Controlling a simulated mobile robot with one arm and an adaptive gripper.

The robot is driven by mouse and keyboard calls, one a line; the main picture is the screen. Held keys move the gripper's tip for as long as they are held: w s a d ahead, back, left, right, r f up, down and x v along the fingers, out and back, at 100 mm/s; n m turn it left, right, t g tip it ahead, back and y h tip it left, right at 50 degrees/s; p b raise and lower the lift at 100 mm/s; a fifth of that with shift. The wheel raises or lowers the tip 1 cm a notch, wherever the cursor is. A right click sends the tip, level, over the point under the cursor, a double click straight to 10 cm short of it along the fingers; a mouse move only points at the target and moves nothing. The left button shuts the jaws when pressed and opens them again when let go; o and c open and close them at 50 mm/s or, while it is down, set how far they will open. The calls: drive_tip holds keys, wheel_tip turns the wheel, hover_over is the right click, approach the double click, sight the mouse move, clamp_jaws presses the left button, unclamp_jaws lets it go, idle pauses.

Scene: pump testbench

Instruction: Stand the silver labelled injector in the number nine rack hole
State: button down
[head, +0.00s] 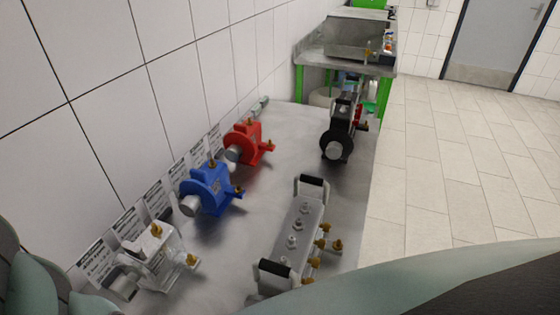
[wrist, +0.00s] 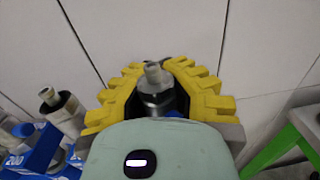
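My gripper (wrist: 158,95) shows in the wrist view, its yellow ribbed fingers closed on both sides of a silver injector (wrist: 154,76). The injector has a grey-white tip pointing up and a dark, shiny metal body. Its lower part is hidden behind my wrist, and I see no label on it. A blue rack (wrist: 42,155) stands at the lower left of the wrist view, apart from my gripper, with other silver injectors (wrist: 63,108) in or beside it. Its hole numbers cannot be read. In the head view neither gripper, held injector nor rack can be made out.
The head view shows a steel bench (head: 275,185) with blue (head: 210,190), red (head: 248,143), silver (head: 155,258) and black (head: 338,130) pumps and a handled metal manifold (head: 297,230). A green frame (wrist: 285,145) is at right in the wrist view.

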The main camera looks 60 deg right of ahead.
drive_tip(key=shift+f, duration=0.2)
drive_tip(key=c, duration=1.7)
unclamp_jaws()
drive_tip(key=o, duration=0.6)
drive_tip(key=shift+o, duration=0.2)
drive_tip(key=s+d, duration=0.2)
drive_tip(key=s, duration=1)
drive_tip(key=shift+w+r, duration=0.1)
drive_tip(key=shift+w, duration=0.05)
